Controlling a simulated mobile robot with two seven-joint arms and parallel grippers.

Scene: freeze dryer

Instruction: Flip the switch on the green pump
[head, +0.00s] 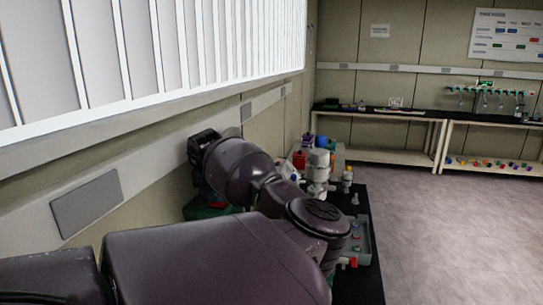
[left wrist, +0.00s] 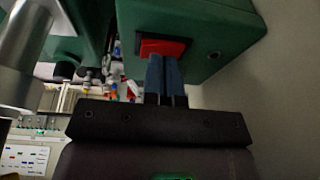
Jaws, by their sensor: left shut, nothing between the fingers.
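The green pump (left wrist: 215,35) fills the top of the left wrist view, with a red switch (left wrist: 155,46) set in its dark frame. My left gripper (left wrist: 168,62) is shut and empty, its two blue-grey fingers together. The fingertips overlap the right part of the red switch; I cannot tell whether they touch it. My right gripper is in neither view.
A black bench (head: 362,205) along the wall carries bottles, white containers (head: 318,165) and a grey tray with coloured knobs (head: 357,240), close to my left arm. A wall (left wrist: 285,75) stands right of the pump. The floor (head: 440,220) at right is clear.

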